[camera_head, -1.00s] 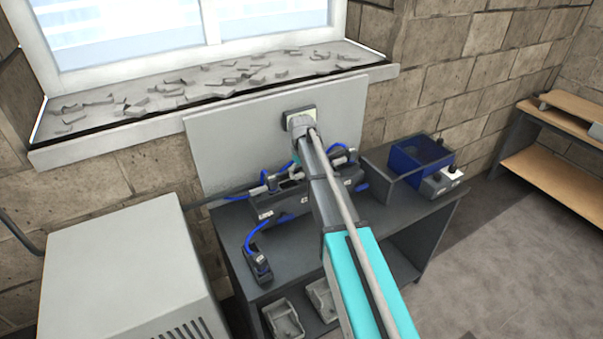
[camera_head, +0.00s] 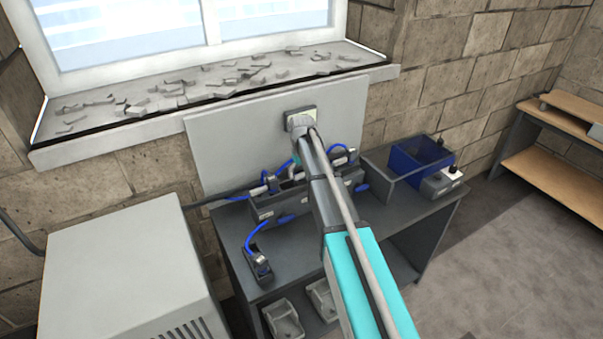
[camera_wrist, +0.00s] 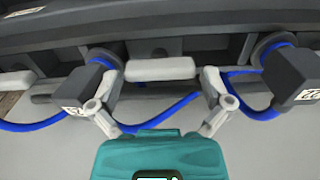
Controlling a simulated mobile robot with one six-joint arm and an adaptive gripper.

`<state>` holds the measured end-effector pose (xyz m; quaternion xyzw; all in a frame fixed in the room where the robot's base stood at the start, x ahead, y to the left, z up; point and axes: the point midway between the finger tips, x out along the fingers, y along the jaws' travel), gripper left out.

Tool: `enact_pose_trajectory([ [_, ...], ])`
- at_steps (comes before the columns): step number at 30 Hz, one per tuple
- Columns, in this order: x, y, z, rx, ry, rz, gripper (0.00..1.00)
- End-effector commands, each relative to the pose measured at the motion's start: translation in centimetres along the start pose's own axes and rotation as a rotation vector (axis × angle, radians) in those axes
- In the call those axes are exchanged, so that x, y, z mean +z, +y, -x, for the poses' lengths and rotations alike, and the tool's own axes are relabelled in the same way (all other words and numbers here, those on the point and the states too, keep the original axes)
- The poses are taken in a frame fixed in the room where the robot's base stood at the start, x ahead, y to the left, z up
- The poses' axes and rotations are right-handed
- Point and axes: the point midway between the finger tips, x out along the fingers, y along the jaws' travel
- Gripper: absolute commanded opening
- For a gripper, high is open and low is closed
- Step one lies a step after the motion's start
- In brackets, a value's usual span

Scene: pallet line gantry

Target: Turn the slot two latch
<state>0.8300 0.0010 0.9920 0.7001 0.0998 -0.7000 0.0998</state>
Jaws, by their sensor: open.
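My gripper (camera_wrist: 161,76) is open in the wrist view, with one grey finger on each side of a pale grey bar, likely the slot two latch (camera_wrist: 162,69). The bar lies level between the fingertips, close to both; I cannot tell if they touch it. It sits in front of the dark slotted rack (camera_wrist: 160,42). In the head view the rack (camera_head: 264,210) stands on the bench. My arm hides its middle, the latch and most of my gripper there.
Dark plugs with labels (camera_wrist: 82,90) and (camera_wrist: 290,80) and blue cables flank the fingers. A grey cabinet (camera_head: 125,265) stands left.

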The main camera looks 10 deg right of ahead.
Motion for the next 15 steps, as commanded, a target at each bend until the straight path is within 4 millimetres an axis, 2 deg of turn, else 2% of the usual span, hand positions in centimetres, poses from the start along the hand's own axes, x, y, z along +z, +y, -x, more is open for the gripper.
enact_pose_trajectory([
  [15, 0.03, 0.04, 0.0, 0.001, 0.0, -0.299, 1.0],
])
